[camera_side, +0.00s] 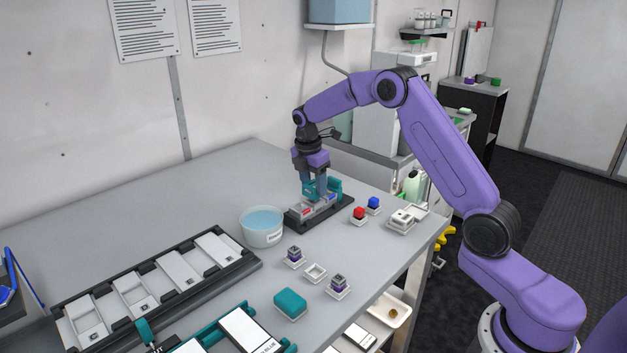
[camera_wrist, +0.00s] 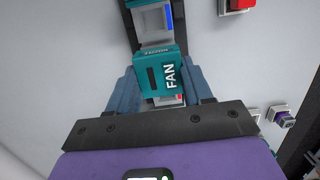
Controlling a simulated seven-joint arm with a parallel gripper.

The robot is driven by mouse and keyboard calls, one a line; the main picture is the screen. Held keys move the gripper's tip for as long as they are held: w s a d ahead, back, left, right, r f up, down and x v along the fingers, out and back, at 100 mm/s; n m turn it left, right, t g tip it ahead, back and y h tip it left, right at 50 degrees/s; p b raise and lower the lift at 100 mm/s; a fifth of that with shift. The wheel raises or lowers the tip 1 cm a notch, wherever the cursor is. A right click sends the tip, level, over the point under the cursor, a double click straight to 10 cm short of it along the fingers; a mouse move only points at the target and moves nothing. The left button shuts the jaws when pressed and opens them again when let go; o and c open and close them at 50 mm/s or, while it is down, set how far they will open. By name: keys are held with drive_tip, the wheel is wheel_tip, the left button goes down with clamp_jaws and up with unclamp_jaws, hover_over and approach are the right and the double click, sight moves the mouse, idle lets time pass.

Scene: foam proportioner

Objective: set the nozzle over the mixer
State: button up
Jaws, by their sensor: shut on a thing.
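My gripper (camera_side: 314,189) points down over a dark base on the table. In the wrist view its two blue-grey fingers are shut on a teal block marked FAN (camera_wrist: 160,76), which looks like the nozzle. The teal block also shows between the fingers in the side view. Just below it is a grey body with red and blue patches (camera_side: 313,209), which looks like the mixer, on the dark base (camera_side: 292,224). In the wrist view its blue-edged part (camera_wrist: 151,22) shows beyond the block. I cannot tell whether block and body touch.
A tub of blue liquid (camera_side: 262,231) stands left of the base. Red (camera_side: 359,213) and blue (camera_side: 374,203) buttons are to the right. Small purple-topped pieces (camera_side: 338,285) and a teal block (camera_side: 290,303) lie in front. A long dark rack (camera_side: 160,285) is at left.

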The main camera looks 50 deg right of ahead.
drive_tip(key=shift+f, duration=0.25)
drive_tip(key=shift+f, duration=0.1)
drive_tip(key=shift+f, duration=0.5)
drive_tip(key=o, duration=1.5)
drive_tip(key=shift+r, duration=4.05)
